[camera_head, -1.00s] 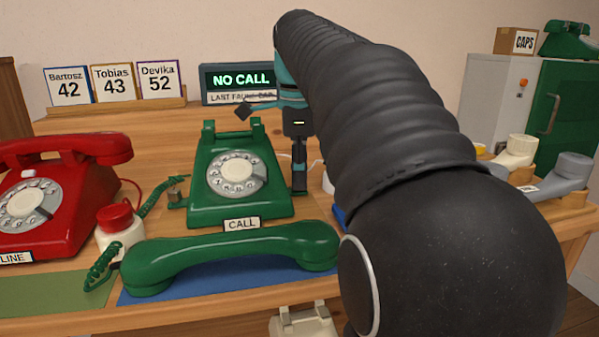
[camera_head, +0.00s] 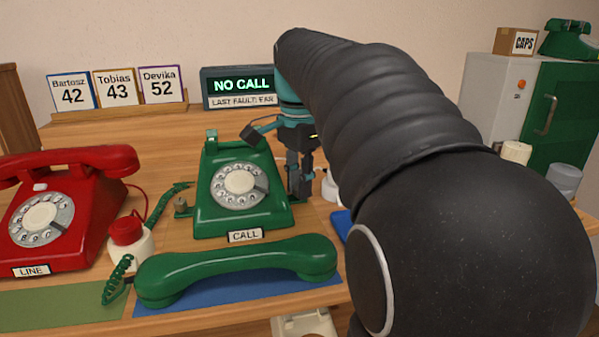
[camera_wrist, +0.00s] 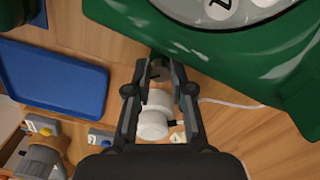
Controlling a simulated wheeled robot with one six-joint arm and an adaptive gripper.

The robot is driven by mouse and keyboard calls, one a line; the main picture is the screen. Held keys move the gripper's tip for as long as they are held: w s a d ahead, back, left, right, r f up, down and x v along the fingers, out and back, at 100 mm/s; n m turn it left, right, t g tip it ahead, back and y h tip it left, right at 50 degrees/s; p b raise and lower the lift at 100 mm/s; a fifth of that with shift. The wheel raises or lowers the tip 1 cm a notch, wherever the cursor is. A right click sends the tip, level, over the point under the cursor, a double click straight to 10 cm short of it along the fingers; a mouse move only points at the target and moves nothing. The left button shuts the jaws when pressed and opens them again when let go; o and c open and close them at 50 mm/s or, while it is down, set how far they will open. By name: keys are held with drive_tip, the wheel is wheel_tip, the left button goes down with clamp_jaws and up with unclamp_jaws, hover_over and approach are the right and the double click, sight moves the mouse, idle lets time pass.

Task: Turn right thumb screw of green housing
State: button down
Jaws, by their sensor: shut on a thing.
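The green housing (camera_head: 268,205) is a dial phone body in the middle of the desk, with its dial facing up and a CALL label in front. Its green side also fills the upper right of the wrist view (camera_wrist: 225,55). The fingers hide part of the screw. In the head view my gripper (camera_head: 300,190) stands beside the housing and the screw cannot be made out. A left thumb screw (camera_head: 181,207) shows on the opposite side.
A green handset (camera_head: 235,268) lies on a blue mat in front. A red phone (camera_head: 60,215) and a red-capped bottle (camera_head: 128,240) stand left. A white cylinder (camera_wrist: 153,118) and a blue tray (camera_wrist: 55,80) lie near my gripper. My arm hides the desk's right part.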

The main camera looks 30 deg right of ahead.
drive_tip(key=shift+n+p, duration=0.6)
drive_tip(key=shift+n, duration=1)
drive_tip(key=c, duration=1)
unclamp_jaws()
drive_tip(key=shift+r, duration=4)
